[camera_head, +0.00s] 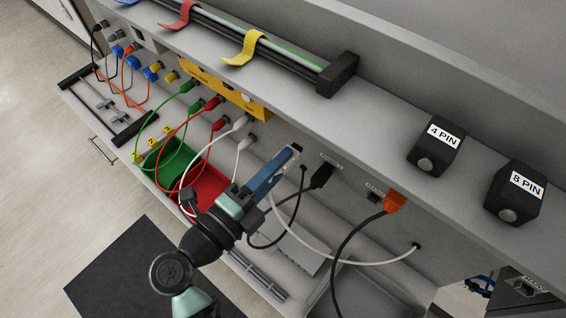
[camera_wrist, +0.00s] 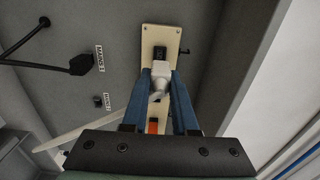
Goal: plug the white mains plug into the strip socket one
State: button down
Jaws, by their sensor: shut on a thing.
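In the wrist view, my gripper (camera_wrist: 160,78) has its two blue fingers closed on the white mains plug (camera_wrist: 160,82). Beyond the fingertips is a cream strip plate (camera_wrist: 174,35) with a screw at each upper corner. A black socket (camera_wrist: 161,52) on the plate lies just ahead of the plug. I cannot tell whether the plug touches or enters it. An orange part (camera_wrist: 153,126) shows lower down between the fingers. In the head view, my gripper (camera_head: 290,157) reaches to the pale plate on the wall and hides the plug. A white cable (camera_head: 300,252) loops below it to the right.
A black plug (camera_wrist: 80,66) sits near a mains label, with an empty small socket (camera_wrist: 98,101) below. An orange plug (camera_head: 394,201) and black cables hang right of my gripper. Green (camera_head: 165,160) and red bins (camera_head: 207,186) and several coloured cables are to the left.

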jog(key=shift+b+x, duration=0.45)
jog(key=shift+x, duration=1.75)
jog(key=shift+w+d+p, duration=0.15)
jog(key=shift+p, duration=0.65)
jog(key=shift+w+d, duration=0.35)
jog(key=shift+w, duration=0.15)
dwell(0.8)
jog(key=c, duration=0.6)
grip_release()
jog(key=b, duration=0.5)
send_near(297, 147)
jog(key=shift+s+a+f, duration=0.35)
jog(key=shift+s+a, duration=0.2)
jog(key=shift+s, duration=0.15)
